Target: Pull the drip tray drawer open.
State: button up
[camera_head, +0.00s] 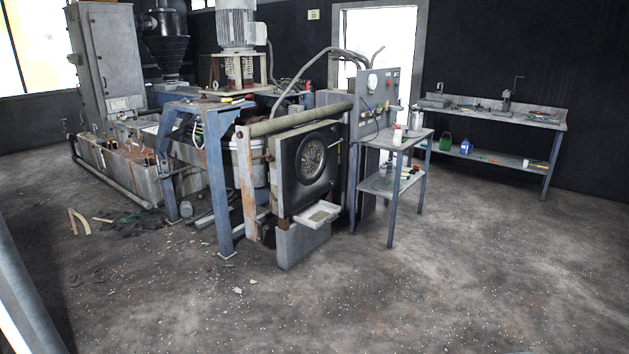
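The drip tray drawer (318,214) is a shallow white tray under the dark square plate with a round centre (308,162) on the machine's near end. It sticks out toward the lower right, above a grey box-like block (303,245). Something grey or brownish lies in the tray or forms its floor; it is too small to tell. No handle can be made out. My gripper is not in view.
A small blue-legged table (407,136) with bottles stands just right of the machine. A blue steel frame (217,185) stands on its left. Debris (120,222) lies on the floor at left. A workbench (510,112) stands at back right. The floor in front is largely clear.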

aim_at(317, 212)
jog(key=i, duration=1.8)
jog(key=i+j+z, duration=0.1)
jog(key=i, duration=1.7)
jog(key=i+j+z, duration=0.15)
jog(key=i, duration=0.3)
jog(key=i+j+z, duration=0.2)
jog(key=i, duration=0.2)
jog(key=i+j+z, duration=0.15)
jog(key=i, duration=0.3)
